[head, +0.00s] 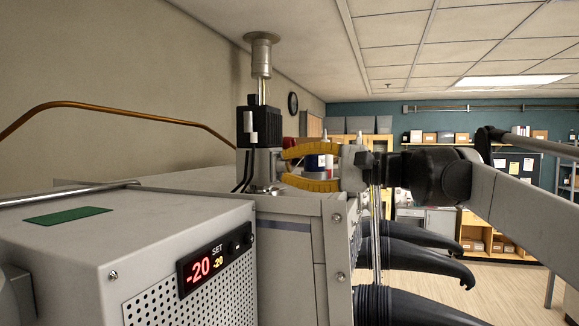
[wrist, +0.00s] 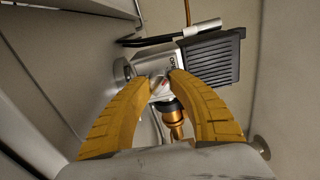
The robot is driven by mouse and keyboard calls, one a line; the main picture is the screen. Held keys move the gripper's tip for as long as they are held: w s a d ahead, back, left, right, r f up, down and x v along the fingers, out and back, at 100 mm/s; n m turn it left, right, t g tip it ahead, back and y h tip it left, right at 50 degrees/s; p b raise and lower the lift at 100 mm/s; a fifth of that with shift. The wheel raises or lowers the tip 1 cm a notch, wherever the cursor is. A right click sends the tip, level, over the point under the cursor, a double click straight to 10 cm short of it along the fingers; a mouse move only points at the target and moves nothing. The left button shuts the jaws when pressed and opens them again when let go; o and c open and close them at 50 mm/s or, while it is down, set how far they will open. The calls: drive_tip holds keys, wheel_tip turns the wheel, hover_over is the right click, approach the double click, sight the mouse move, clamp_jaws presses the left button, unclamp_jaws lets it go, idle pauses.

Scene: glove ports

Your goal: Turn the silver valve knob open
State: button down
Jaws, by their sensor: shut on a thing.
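The silver valve (wrist: 158,62) is in the upper middle of the wrist view, a pale metal body with a small red mark. It also shows in the head view (head: 264,166), below a black box. My gripper (head: 284,167) reaches it from the right with two curved yellow fingers. In the wrist view the fingertips (wrist: 159,77) close in on the silver part from both sides, with a small space visible between them. The gripper is shut on the silver knob. The fingertips partly hide the knob, so its turn angle is not clear.
A black finned box (wrist: 212,62) adjoins the valve, and a brass-coloured fitting (wrist: 176,120) lies below it. A grey cabinet (head: 170,250) with a red "-20" display (head: 215,262) stands in front. Black gloves (head: 415,250) stick out below my arm.

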drive_tip(key=shift+n, duration=0.5)
drive_tip(key=c, duration=1.1)
unclamp_jaws()
drive_tip(key=shift+a, duration=0.1)
drive_tip(key=v, duration=1.2)
